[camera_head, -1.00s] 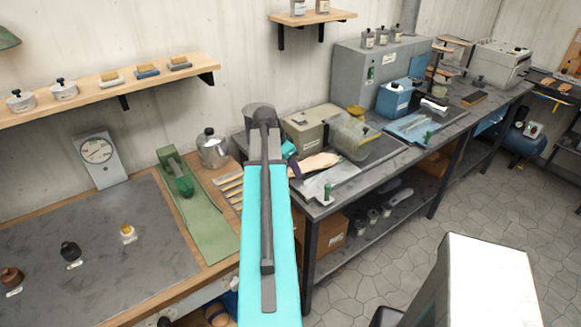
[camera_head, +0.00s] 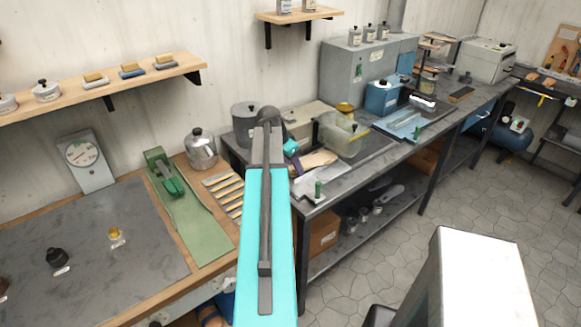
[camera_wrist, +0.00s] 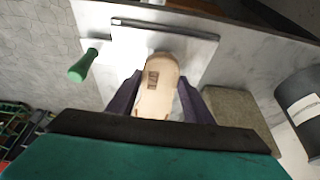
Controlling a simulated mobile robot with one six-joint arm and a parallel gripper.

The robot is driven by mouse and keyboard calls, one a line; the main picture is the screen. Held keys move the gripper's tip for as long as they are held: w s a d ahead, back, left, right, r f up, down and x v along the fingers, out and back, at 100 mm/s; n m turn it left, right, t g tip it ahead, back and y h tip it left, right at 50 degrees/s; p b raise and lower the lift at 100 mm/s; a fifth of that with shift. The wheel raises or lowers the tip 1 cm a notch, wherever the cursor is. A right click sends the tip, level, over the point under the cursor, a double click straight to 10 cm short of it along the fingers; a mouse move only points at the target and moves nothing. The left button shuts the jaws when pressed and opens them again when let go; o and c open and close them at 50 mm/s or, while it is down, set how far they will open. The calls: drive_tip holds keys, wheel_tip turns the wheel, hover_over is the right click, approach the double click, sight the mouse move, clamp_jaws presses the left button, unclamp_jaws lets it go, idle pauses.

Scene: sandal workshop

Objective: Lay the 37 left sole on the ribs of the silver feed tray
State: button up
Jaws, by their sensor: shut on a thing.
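My gripper (camera_wrist: 160,88) is shut on a pale tan sole (camera_wrist: 157,97), with a purple finger on either side of it. A small dark printed mark shows on the sole, too small to read. The silver feed tray (camera_wrist: 200,52) lies beyond and under the sole in the wrist view, with a green handle (camera_wrist: 82,66) at its left. Whether the sole touches the tray I cannot tell. In the head view the sole (camera_head: 320,158) shows past my teal arm, behind the silver tray (camera_head: 322,181). No ribs can be made out.
A grey-brown block (camera_wrist: 235,112) sits right of the gripper in the wrist view, with a dark labelled can (camera_wrist: 304,103) beyond. In the head view, a translucent bin (camera_head: 341,136) and a beige box (camera_head: 302,118) stand behind the sole. Pale strips (camera_head: 224,192) lie on the left bench.

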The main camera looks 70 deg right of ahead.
drive_tip(key=shift+s+f, duration=0.1)
drive_tip(key=shift+f, duration=0.05)
idle(0.7)
drive_tip(key=o, duration=1.2)
drive_tip(key=shift+b+v, duration=2.1)
drive_tip(key=shift+v, duration=4.8)
